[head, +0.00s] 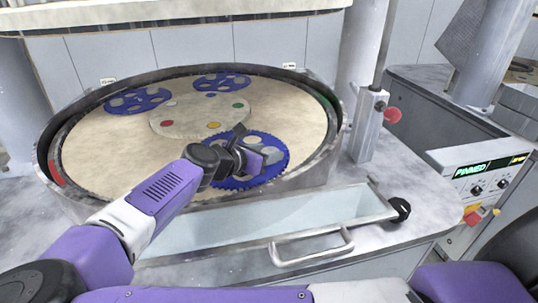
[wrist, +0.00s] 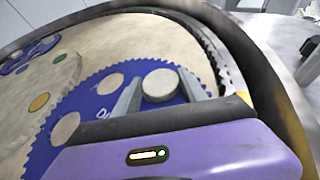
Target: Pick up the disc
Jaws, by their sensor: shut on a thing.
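My gripper (wrist: 160,94) is over the nearest blue toothed carrier (head: 279,159) on the round platen. In the wrist view its two fingers stand on either side of a round grey disc (wrist: 160,82) and are shut on it. I cannot tell whether the disc is raised off the carrier (wrist: 91,84). In the head view my gripper (head: 244,150) hides part of this carrier. Other round grey spots show in the carrier, one at its left (wrist: 65,128) and one at its upper left (wrist: 111,83) in the wrist view.
The platen has a raised metal rim (head: 335,130) close to the right of the gripper. A central hub (head: 200,117) bears coloured dots. Two more blue carriers (head: 138,101) (head: 221,82) lie behind. A clear-topped tray with a handle (head: 312,246) is in front. A control panel (head: 485,180) stands right.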

